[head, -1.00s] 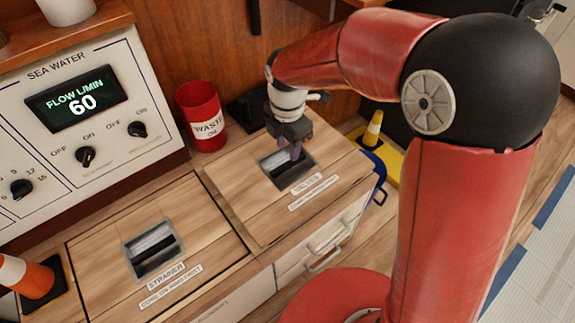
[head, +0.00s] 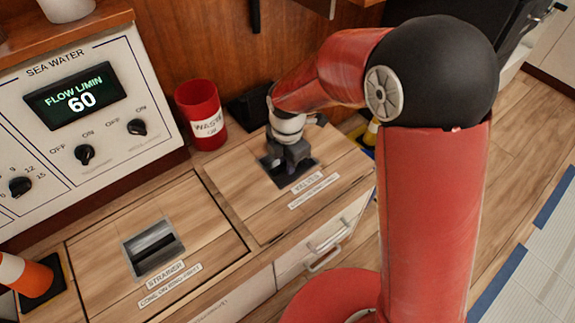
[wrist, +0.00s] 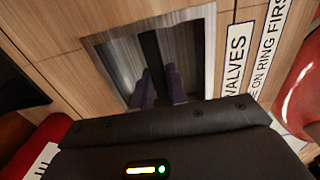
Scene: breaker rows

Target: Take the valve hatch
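The valve hatch (head: 236,190) is a wooden lid labelled VALVES, lying flat in the counter in the head view. A recessed metal cup (wrist: 198,50) in it holds a dark bar handle (wrist: 150,50), seen in the wrist view. My gripper (head: 278,173) points down into this recess. In the wrist view its two purple fingers (wrist: 160,86) are one on each side of the bar, close to it. Whether they press on the bar cannot be told. The hatch appears seated level with the counter.
The strainer hatch (head: 205,222) lies to the left with its own recess. A red waste bin (head: 203,112) stands behind, beside the SEA WATER panel (head: 110,150). An orange cone (head: 30,277) is at the far left. Drawer handles (head: 328,238) stick out at the front.

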